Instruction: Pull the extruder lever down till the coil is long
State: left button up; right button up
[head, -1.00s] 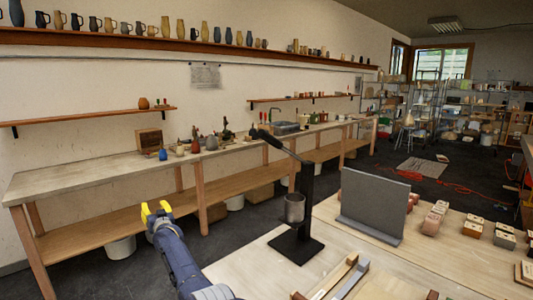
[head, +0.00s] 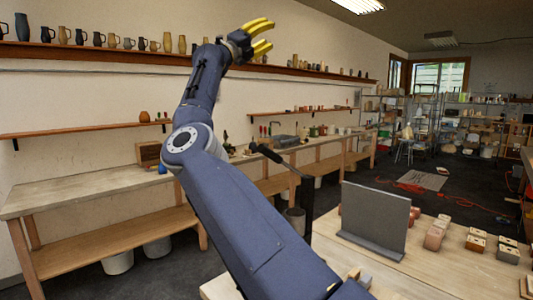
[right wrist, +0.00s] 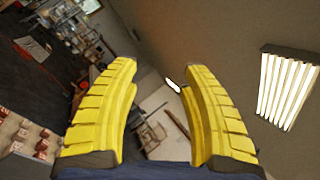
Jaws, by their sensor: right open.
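The extruder is a black stand; its post (head: 307,195) rises behind my right arm in the head view. Its lever (head: 266,153) slants up to the left from the post top and ends in a dark handle. The grey cylinder (head: 295,221) on the post is partly covered by my arm, and the base is hidden. No coil can be made out. My right gripper (head: 268,35) is high above the lever, in front of the upper wall shelf, open and empty. Its yellow fingers also stand apart in the right wrist view (right wrist: 160,70). My left gripper is not in view.
A grey upright panel (head: 376,218) stands on the light wooden table (head: 410,262) right of the extruder. Small boxes (head: 477,240) sit further right. A long bench (head: 75,188) runs along the wall. The air around the raised gripper looks free.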

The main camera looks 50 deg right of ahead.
jog(key=s+d+f+m+g+y, duration=0.1)
jog(key=s+d+m+y, duration=0.25)
jog(key=s, duration=0.45)
jog(key=s+d+m+y, duration=0.2)
jog(key=s+m+y, duration=0.15)
jog(key=s, duration=0.35)
jog(key=m+t+y, duration=0.4)
jog(key=t+y, duration=0.4)
jog(key=y, duration=0.8)
send_over(266, 152)
jog(key=s, duration=0.2)
notch_tip(266, 152, down, 19)
jog(key=w+f, duration=0.1)
jog(key=f, duration=0.4)
jog(key=w+d+f, duration=0.1)
jog(key=f, duration=0.5)
jog(key=w+f, duration=0.1)
jog(key=f, duration=0.4)
jog(key=shift+d+f, duration=0.25)
jog(key=shift+f, duration=0.15)
grip_shut()
